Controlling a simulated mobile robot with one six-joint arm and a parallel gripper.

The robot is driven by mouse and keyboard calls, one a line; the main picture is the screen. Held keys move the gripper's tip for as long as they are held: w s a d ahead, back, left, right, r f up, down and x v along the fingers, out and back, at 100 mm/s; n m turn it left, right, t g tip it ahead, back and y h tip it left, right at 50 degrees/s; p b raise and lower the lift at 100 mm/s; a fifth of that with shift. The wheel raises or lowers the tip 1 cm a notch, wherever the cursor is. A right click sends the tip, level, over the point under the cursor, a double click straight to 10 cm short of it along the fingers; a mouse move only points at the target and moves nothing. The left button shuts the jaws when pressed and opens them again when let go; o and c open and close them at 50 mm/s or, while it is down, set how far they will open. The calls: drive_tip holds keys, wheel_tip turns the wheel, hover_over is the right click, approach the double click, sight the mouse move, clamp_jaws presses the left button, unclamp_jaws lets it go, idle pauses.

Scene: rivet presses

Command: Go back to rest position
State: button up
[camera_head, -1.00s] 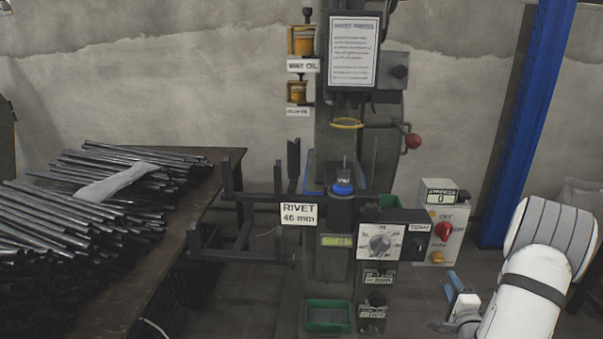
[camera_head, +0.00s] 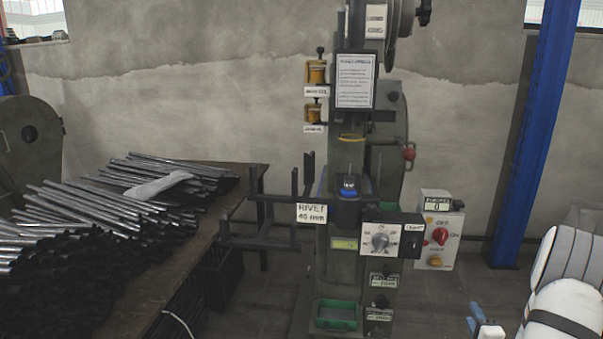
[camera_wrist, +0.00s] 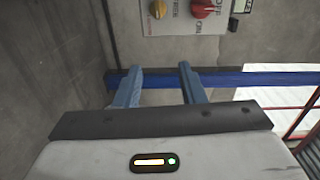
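My gripper (camera_wrist: 158,84) shows in the wrist view with its two blue fingers apart and nothing between them. In the head view only part of my gripper (camera_head: 478,322) shows at the lower right, beside my white arm. The rivet press (camera_head: 345,230) stands upright in the middle of the head view, to the left of my gripper and apart from it. A control box (camera_head: 438,232) with a red knob stands right of the press. It also shows at the top of the wrist view (camera_wrist: 175,22), beyond the fingers.
A table (camera_head: 212,215) piled with dark metal tubes (camera_head: 90,235) is at the left. A black fork-like rack (camera_head: 265,240) sticks out from the press toward it. A blue post (camera_head: 535,130) rises behind my arm. A green tray (camera_head: 337,315) sits low on the press.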

drive_tip(key=w+a+r+n+g+y+p, duration=0.1)
drive_tip(key=a+r+n+g+p, duration=0.35)
drive_tip(key=a+r+p, duration=0.5)
drive_tip(key=a+r+n+g+p, duration=0.35)
drive_tip(key=a+r+n, duration=0.25)
drive_tip(key=r, duration=0.7)
drive_tip(key=s+a+r+n+g+y+p, duration=0.1)
drive_tip(key=s+a+r+n+g+p, duration=0.2)
drive_tip(key=s+a+r+n+p, duration=0.2)
drive_tip(key=s+a+r+n+g+y+p, duration=0.2)
drive_tip(key=s+a+r+p, duration=0.4)
drive_tip(key=s+a+r, duration=0.5)
drive_tip(key=s+a+n+g, duration=0.1)
drive_tip(key=s+a+n, duration=0.1)
drive_tip(key=s, duration=0.3)
drive_tip(key=shift+a+r+n, duration=0.15)
drive_tip(key=shift+a+n, duration=0.2)
drive_tip(key=shift+a, duration=0.2)
drive_tip(key=shift+s, duration=0.1)
